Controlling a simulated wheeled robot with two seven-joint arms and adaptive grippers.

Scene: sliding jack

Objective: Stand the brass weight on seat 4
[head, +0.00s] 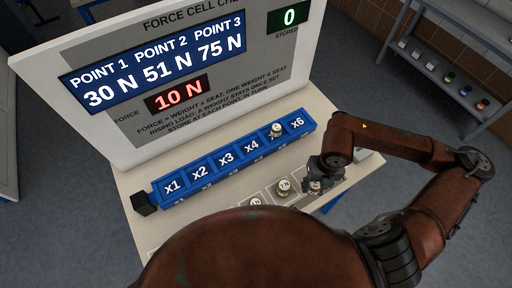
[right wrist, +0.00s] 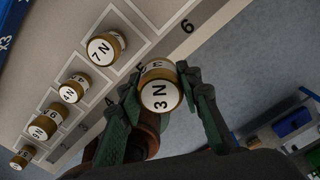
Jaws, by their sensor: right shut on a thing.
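In the right wrist view my right gripper (right wrist: 162,78) is shut on a brass weight (right wrist: 159,92) with a white top marked 3 N, one finger on each side. In the head view this gripper (head: 316,184) is over the right part of the weight tray, partly hiding the weight. I cannot tell whether the weight is clear of the tray. Seat 4, marked x4 (head: 252,146), is empty on the blue rail (head: 228,157). Another brass weight (head: 277,130) stands on the seat between x4 and x6. My left gripper is not in view.
Several brass weights, including 7 N (right wrist: 104,47) and 4 N (right wrist: 74,88), stand on the pale tray. A panel (head: 150,85) behind the rail reads force 10 N, stored 0, points 30, 51 and 75 N. A shelf (head: 450,75) stands at the far right.

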